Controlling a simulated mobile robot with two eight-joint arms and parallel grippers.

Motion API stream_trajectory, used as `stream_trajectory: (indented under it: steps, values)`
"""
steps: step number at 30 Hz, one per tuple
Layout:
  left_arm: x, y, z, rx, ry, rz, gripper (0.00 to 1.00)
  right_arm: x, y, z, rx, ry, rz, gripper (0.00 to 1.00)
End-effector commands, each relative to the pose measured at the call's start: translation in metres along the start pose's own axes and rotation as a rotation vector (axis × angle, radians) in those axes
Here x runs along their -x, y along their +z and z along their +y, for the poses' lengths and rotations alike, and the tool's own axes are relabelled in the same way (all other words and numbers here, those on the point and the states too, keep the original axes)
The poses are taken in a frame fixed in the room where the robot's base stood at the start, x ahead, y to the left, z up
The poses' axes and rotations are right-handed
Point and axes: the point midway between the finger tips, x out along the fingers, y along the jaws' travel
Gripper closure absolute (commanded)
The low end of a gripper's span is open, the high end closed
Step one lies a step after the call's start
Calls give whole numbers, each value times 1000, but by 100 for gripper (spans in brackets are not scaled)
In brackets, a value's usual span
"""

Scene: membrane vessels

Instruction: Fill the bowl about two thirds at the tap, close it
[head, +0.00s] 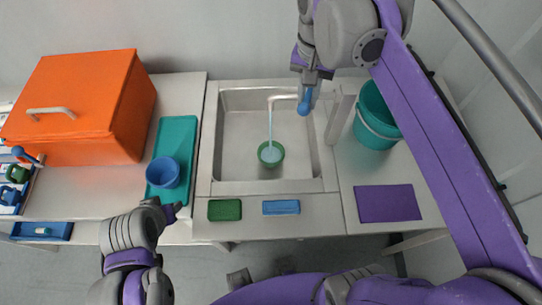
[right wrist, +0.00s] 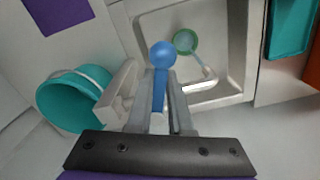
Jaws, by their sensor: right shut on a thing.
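A green bowl (head: 270,153) stands in the sink (head: 240,110) under the tap (head: 283,96). A pale stream runs from the spout into the bowl, and light blue water shows inside; its exact level is hard to tell. The bowl also shows in the right wrist view (right wrist: 186,41). My right gripper (head: 309,88) is shut on the blue tap lever (head: 305,104), whose round knob (right wrist: 163,54) sticks out past the fingers. My left gripper (head: 172,211) is in front of the counter near a blue bowl (head: 163,173), apart from it; its jaws are unclear.
The blue bowl sits on a teal tray (head: 177,135). An orange box (head: 90,105) stands at the left. A teal bucket (head: 375,118) is right of the sink, behind a purple mat (head: 388,203). Green (head: 224,210) and blue (head: 281,207) pads lie along the front edge.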

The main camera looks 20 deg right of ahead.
Motion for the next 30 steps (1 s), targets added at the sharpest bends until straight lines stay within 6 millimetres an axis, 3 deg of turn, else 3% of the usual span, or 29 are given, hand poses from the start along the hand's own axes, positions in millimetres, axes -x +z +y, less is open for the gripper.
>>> stream_trajectory:
  steps: [15,23,24,28,30]
  values:
    - [5,-6,0,0,0,5,50,1,-4,21,394,0,1,100]
    - [5,-6,0,0,0,5,50,0,-5,23,436,2,0,100]
    - [5,-6,0,0,0,5,50,0,-5,23,435,2,0,75]
    - [5,-6,0,0,0,5,50,0,-5,23,435,2,0,52]
    - [5,-6,0,0,0,5,50,0,-5,23,434,1,0,49]
